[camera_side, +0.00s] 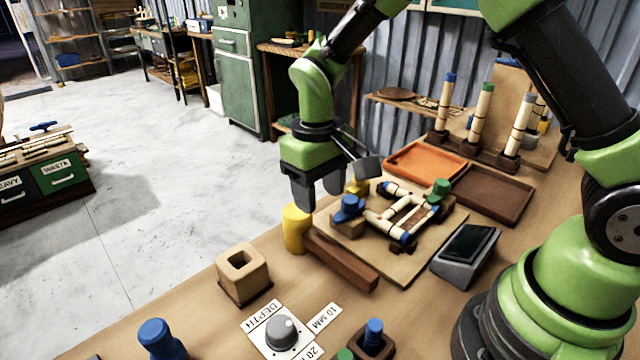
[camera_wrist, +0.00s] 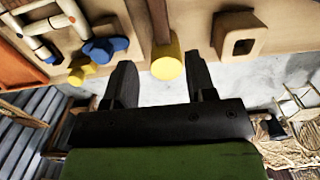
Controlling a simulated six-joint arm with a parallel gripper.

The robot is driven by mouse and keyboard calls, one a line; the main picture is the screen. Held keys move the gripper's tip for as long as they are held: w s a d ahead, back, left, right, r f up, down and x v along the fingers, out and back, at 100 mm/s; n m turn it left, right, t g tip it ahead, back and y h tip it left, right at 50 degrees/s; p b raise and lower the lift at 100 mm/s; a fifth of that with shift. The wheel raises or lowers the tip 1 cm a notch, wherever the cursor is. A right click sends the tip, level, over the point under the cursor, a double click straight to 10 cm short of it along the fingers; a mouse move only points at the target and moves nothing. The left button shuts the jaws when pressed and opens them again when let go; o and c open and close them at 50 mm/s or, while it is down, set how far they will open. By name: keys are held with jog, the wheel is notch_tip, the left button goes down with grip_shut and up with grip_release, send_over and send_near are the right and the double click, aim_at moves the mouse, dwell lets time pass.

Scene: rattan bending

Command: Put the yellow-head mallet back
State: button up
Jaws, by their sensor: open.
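The yellow-head mallet (camera_side: 296,229) lies on the bench, its yellow head at the bench edge and its brown handle (camera_side: 342,262) pointing toward the lower right. In the wrist view the yellow head (camera_wrist: 167,67) appears between my two fingers, with the handle running up and away. My gripper (camera_side: 321,198) is open and empty, fingers down, close to the head and slightly above it; contact cannot be told. A wooden block with a square hole (camera_side: 243,274) stands left of the mallet, its hole empty; it also shows in the wrist view (camera_wrist: 238,38).
A rattan frame in a jig with blue, green and yellow clamps (camera_side: 402,215) sits on a board right of the mallet. A grey display (camera_side: 467,252), a depth dial (camera_side: 281,331) and a blue peg (camera_side: 160,338) stand nearby. Orange (camera_side: 424,161) and brown (camera_side: 490,193) trays lie behind.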

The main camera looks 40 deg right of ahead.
jog(key=s+d+r+m+t+y, duration=0.15)
jog(key=s+r+t, duration=0.4)
jog(key=r, duration=0.85)
jog(key=s+d+r+m+t, duration=0.2)
jog(key=s+r, duration=0.1)
jog(key=s, duration=0.9)
jog(key=shift+s+r, duration=0.2)
jog(key=shift+r, duration=0.15)
jog(key=shift+m+y, duration=0.25)
